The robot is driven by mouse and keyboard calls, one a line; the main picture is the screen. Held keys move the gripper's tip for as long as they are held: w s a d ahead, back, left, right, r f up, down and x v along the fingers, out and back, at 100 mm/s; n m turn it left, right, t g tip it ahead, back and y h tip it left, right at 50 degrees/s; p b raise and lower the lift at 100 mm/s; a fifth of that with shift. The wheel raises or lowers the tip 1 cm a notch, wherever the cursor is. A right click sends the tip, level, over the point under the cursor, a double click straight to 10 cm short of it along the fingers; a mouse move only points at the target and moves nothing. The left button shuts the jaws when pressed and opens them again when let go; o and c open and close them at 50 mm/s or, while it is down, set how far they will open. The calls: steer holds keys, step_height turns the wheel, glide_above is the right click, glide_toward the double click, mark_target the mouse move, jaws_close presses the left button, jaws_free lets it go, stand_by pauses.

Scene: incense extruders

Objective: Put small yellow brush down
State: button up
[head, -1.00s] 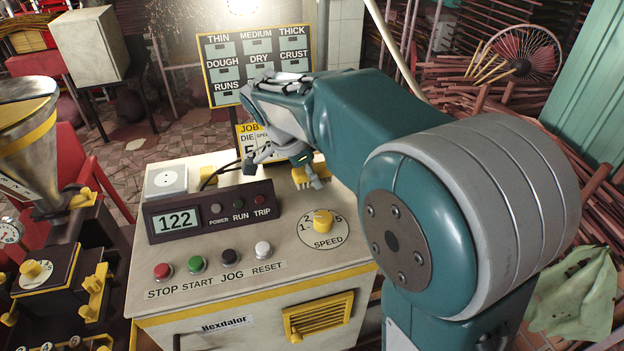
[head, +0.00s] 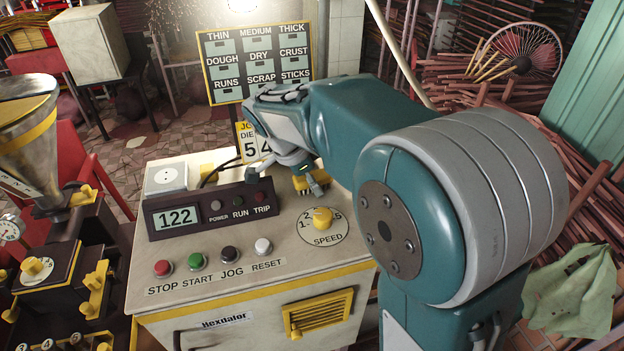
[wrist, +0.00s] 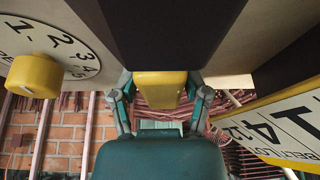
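The small yellow brush (head: 303,184) is at my gripper (head: 309,180), over the back right of the cream console top, behind the speed dial. In the wrist view the yellow block of the brush (wrist: 160,84) sits between my two fingers (wrist: 160,98), which press on its sides. My gripper is shut on it. Its lower end is small in the head view, and I cannot tell whether it touches the console top. My wrist and arm hide part of it.
The dark display panel (head: 178,217) stands left of my gripper, with the yellow speed knob (head: 322,218) in front. A job card (head: 248,147) and a label board (head: 258,62) stand behind. A small yellow piece (head: 207,171) is beside the white socket block (head: 165,177).

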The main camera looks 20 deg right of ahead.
stand_by(0.4)
steer(key=v, duration=1.1)
steer(key=s+d+n, duration=0.1)
steer(key=s+n, duration=0.1)
steer(key=s, duration=0.1)
steer(key=s+d+n+t+y, duration=0.1)
steer(key=s+n, duration=0.2)
steer(key=s+d+n+t+y, duration=0.1)
steer(key=s+n, duration=0.1)
steer(key=s, duration=0.1)
steer(key=shift+s+d+f+n, duration=0.1)
steer(key=shift+s+d+n, duration=0.1)
steer(key=shift+s+n, duration=0.15)
steer(key=s+f+n+t+y, duration=0.1)
steer(key=s+f+n, duration=0.1)
steer(key=s+n, duration=0.1)
steer(key=s+f+n+t, duration=0.1)
steer(key=s+f+n, duration=0.1)
steer(key=s+n, duration=0.1)
steer(key=s+d+f+n+t+y, duration=0.1)
steer(key=s+f+n, duration=0.1)
steer(key=s+n, duration=0.1)
steer(key=shift+s+f+n+y, duration=0.2)
steer(key=shift+s+n+y, duration=0.1)
steer(key=shift+s, duration=0.55)
